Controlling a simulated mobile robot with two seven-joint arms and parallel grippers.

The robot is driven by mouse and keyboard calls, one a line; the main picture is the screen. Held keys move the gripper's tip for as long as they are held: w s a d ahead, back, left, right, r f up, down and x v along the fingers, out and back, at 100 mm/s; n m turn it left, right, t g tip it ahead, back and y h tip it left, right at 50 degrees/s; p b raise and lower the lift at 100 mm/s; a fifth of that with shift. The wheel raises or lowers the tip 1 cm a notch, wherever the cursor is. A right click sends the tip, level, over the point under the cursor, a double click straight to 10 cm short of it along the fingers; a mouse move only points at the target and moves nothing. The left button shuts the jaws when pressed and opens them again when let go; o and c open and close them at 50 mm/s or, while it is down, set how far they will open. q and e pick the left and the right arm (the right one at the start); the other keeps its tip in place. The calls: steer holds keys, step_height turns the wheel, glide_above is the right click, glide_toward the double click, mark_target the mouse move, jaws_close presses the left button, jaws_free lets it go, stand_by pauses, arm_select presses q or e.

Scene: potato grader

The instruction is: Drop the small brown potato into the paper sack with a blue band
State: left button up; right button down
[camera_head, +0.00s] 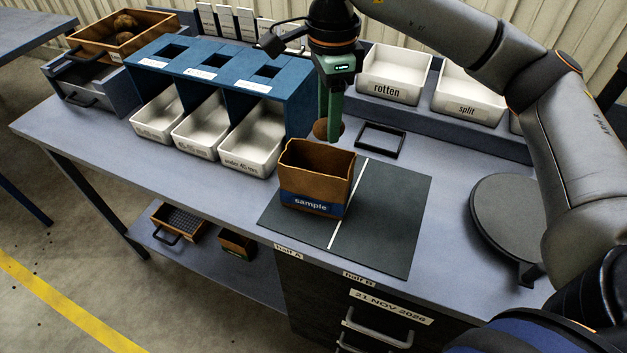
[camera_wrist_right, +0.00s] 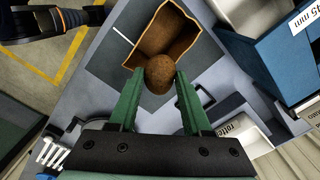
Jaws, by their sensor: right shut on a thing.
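The paper sack (camera_head: 316,180) stands upright and open on the left half of a dark mat. It is brown with a blue band reading "sample". My right gripper (camera_head: 328,128) is shut on the small brown potato (camera_head: 322,129), just behind the sack's rim. In the right wrist view the potato (camera_wrist_right: 160,74) sits between the green fingertips of that gripper (camera_wrist_right: 160,82), and the sack's open mouth (camera_wrist_right: 166,38) shows just beyond it. My left gripper is not in view.
The dark mat (camera_head: 392,221) has a white dividing line. A small black frame (camera_head: 381,140) lies behind it. White bins labelled "rotten" (camera_head: 388,89) and "split" (camera_head: 467,108) stand at the back. A blue grader (camera_head: 205,70) with white trays (camera_head: 250,163) is on the left.

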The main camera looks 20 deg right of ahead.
steer(key=shift+c, duration=1.3)
jaws_free()
step_height(320, 180, up, 13)
steer(key=p, duration=0.1)
steer(key=shift+f+p, duration=0.2)
steer(key=shift+p, duration=0.2)
steer(key=shift+s, duration=0.1)
